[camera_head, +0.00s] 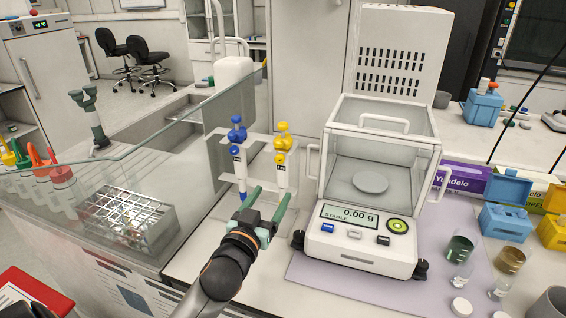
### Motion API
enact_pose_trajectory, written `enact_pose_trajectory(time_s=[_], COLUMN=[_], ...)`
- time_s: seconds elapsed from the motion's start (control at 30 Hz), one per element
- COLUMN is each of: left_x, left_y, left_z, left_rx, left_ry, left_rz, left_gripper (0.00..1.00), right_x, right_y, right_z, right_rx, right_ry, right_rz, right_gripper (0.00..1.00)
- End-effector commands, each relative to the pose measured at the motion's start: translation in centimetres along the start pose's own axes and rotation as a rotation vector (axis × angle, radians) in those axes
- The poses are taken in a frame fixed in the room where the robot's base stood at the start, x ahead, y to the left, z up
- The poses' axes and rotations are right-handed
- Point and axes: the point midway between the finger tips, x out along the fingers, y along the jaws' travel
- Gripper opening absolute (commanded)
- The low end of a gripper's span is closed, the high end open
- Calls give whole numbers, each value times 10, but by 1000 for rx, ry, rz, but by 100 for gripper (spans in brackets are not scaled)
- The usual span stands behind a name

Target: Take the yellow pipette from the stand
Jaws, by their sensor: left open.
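The yellow pipette (282,149) hangs upright in the white stand (258,146), with its yellow top above the rack and its white body below. A blue pipette (238,152) hangs to its left in the same stand. My left gripper (267,192) is open in front of the stand. Its two green fingers point up and away towards the pipettes, one finger below the blue pipette and the other close to the yellow pipette's lower part. I cannot tell whether the finger touches it. My right gripper is not in view.
A glass screen and a metal wire rack (122,217) are to the left. Glass vials (460,250) stand at the right.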

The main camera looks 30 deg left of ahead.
Motion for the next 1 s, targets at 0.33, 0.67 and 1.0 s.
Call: enact_pose_trajectory(time_s=[0.33,0.67,1.0], left_x=[31,72,77], left_y=[0,-1,-1], left_z=[0,4,5], left_rx=[1,1,1], left_ry=[2,2,1], left_rz=[1,0,0], left_gripper=[72,72,71], right_x=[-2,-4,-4], right_y=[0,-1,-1], right_z=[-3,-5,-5], right_rx=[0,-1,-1], right_ry=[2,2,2], right_rz=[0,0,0], right_gripper=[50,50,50])
